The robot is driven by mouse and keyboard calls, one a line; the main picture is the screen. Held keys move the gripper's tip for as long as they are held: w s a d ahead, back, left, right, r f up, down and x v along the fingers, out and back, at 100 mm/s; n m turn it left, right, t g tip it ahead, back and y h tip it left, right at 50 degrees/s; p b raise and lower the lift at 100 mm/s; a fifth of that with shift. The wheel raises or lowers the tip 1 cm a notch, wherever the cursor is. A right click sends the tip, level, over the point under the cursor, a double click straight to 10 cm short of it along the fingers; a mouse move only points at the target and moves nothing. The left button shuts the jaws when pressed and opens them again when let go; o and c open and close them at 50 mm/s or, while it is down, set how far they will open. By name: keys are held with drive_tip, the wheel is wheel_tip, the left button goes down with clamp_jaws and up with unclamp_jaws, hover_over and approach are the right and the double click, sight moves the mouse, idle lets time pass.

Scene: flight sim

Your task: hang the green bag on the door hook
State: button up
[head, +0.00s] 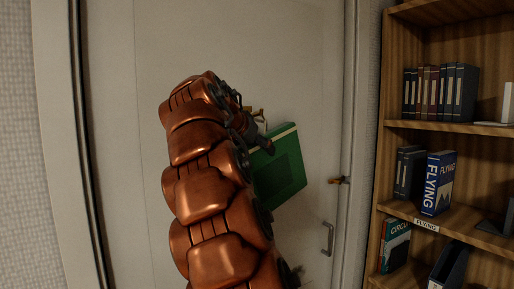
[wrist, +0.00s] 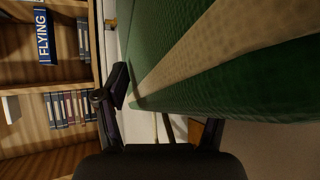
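The green bag (head: 282,168) hangs tilted in front of the pale door, just right of my gripper (head: 262,142) in the head view. In the wrist view the bag (wrist: 240,75), with a beige band, fills the upper right and hides part of my gripper. The fingers look apart there, with thin strap-like lines between them. A brass hook (head: 258,112) shows on the door just above my gripper, partly behind my arm. I cannot tell whether the strap is on the hook.
The door (head: 300,60) has a brass latch (head: 340,181) and a metal handle (head: 328,240) at its right edge. A wooden bookshelf (head: 455,130) with binders and a blue FLYING box (head: 438,183) stands close on the right.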

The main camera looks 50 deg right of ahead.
drive_tip(key=o, duration=0.3)
drive_tip(key=shift+s, duration=0.1)
drive_tip(key=shift+o, duration=0.2)
drive_tip(key=shift+a+r, duration=0.1)
drive_tip(key=shift+r, duration=0.05)
drive_tip(key=v, duration=0.7)
drive_tip(key=shift+s+r, duration=0.1)
drive_tip(key=shift+r, duration=0.05)
drive_tip(key=shift+r, duration=0.1)
